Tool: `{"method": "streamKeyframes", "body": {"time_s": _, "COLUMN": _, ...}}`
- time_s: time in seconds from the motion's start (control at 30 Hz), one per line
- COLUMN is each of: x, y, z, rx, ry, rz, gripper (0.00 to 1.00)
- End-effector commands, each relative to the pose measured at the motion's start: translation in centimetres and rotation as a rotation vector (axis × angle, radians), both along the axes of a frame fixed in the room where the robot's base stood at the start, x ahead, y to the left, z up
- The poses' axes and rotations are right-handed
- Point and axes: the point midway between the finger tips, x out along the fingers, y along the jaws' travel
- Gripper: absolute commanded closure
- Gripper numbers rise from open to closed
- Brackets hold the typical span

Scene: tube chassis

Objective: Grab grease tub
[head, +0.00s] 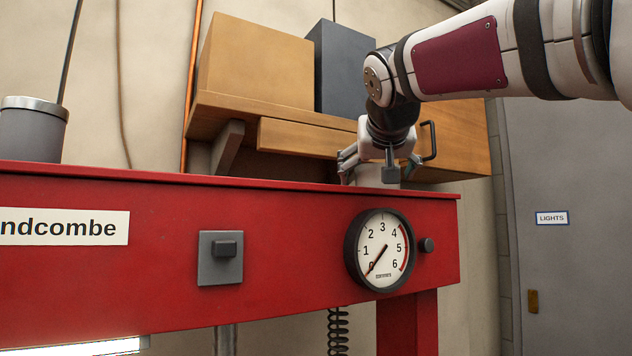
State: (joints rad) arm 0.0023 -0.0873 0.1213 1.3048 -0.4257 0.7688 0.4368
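My gripper (381,170) points down at the top of the red beam, above the dial gauge. Its fingers are spread apart, with a pale, round-sided object (368,176) between and behind them. This may be the grease tub; its lower part is hidden by the beam's edge and its top by the gripper. I cannot tell whether the fingers touch it. A grey tub (32,135) with a metal rim stands at the far left on the beam, with a thin dark rod rising from it.
The red beam (285,255) carries a dial gauge (380,250) and a grey switch (220,258). Behind it, a wooden wall shelf (300,138) holds a cardboard-coloured box (255,65) and a dark box (343,65), close to my arm. A grey door (575,170) is at right.

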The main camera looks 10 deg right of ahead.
Motion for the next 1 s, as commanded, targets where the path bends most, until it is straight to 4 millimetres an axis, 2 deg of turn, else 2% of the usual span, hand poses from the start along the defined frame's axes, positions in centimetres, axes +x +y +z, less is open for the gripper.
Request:
{"method": "streamKeyframes", "body": {"time_s": 0.03, "x": 0.0, "y": 0.0, "z": 0.0, "rx": 0.0, "ry": 0.0, "rz": 0.0, "gripper": 0.27}}
{"method": "streamKeyframes", "body": {"time_s": 0.23, "x": 0.0, "y": 0.0, "z": 0.0, "rx": 0.0, "ry": 0.0, "rz": 0.0, "gripper": 0.72}}
{"method": "streamKeyframes", "body": {"time_s": 0.67, "x": 0.0, "y": 0.0, "z": 0.6, "rx": 0.0, "ry": -0.004, "rz": 0.001, "gripper": 0.72}}
{"method": "streamKeyframes", "body": {"time_s": 1.0, "x": 0.1, "y": 0.1, "z": 3.4, "rx": 0.001, "ry": -0.005, "rz": 0.002, "gripper": 0.72}}
